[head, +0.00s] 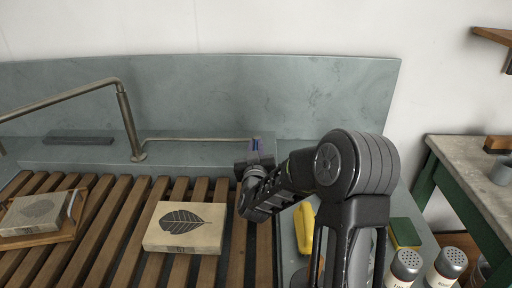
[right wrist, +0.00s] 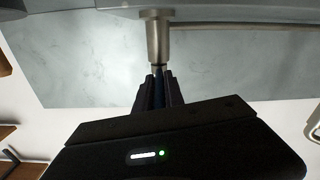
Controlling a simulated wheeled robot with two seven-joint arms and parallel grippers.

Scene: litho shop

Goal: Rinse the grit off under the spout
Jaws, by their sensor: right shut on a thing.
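A metal spout (head: 70,100) rises from its foot on the grey ledge and reaches left, its end at the left picture edge. A thin lever rod (head: 195,140) runs right from that foot. My right gripper (head: 255,150) is at the rod's right end; in the right wrist view, its fingers (right wrist: 158,88) are shut on a metal handle end (right wrist: 158,40). A pale stone with a dark leaf (head: 185,228) lies on the slats. A second stone with a greyer leaf (head: 35,214) lies on a wooden board at the left. I see no water running. My left gripper is out of view.
Wooden slats (head: 100,220) cover the sink, with a grey backsplash (head: 230,95) behind. At the right are a yellow object (head: 304,228), a green-and-yellow sponge (head: 405,232) and two shakers (head: 404,266). A side bench (head: 470,170) stands farther right. Bare slats lie between the stones.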

